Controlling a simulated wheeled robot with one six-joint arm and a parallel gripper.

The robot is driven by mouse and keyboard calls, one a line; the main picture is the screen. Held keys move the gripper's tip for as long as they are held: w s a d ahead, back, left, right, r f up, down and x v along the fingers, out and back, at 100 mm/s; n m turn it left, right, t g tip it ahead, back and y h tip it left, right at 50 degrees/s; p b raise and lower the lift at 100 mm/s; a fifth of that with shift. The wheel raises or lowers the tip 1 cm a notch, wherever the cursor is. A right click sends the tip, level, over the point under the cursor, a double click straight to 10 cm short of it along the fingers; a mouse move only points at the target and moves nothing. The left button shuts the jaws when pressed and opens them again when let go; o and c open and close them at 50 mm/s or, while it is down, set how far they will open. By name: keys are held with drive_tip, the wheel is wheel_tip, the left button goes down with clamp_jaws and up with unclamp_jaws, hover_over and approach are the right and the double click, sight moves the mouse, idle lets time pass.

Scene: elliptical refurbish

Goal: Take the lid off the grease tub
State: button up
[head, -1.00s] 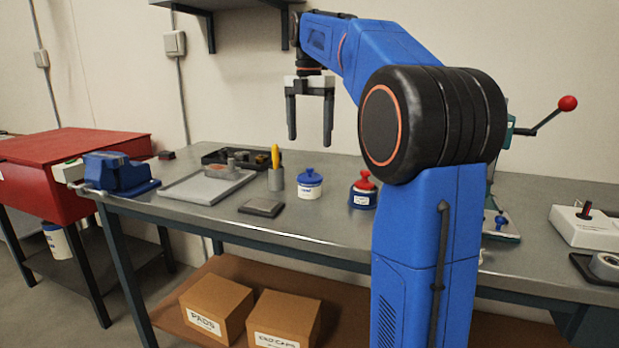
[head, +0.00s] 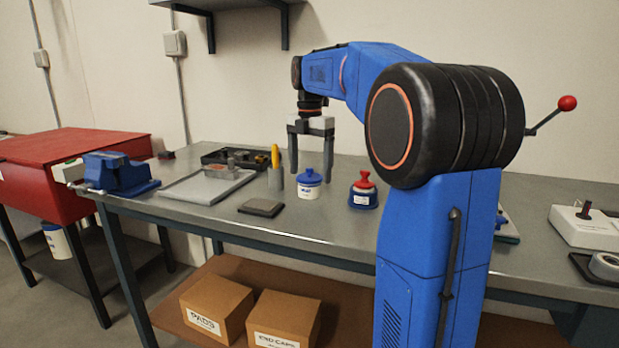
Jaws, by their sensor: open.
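A white tub (head: 309,191) with a blue knobbed lid (head: 310,178) stands upright on the metal workbench. A second small tub (head: 363,198), blue with a red knobbed lid (head: 363,180), stands to its right. Their labels are too small to read, so I cannot tell by label which is the grease tub. Both lids are on. My gripper (head: 311,177) is open and points down at the white tub. In the picture its fingertips appear on either side of the blue lid. I cannot tell the exact depth or whether they touch it.
A holder with a yellow-handled tool (head: 275,158) stands close left of the white tub. A dark flat pad (head: 261,208) lies in front. A grey tray (head: 205,189), a black tray of parts (head: 226,156) and a blue vise (head: 118,172) are farther left.

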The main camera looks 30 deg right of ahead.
drive_tip(key=c, duration=1.1)
drive_tip(key=shift+r, duration=0.1)
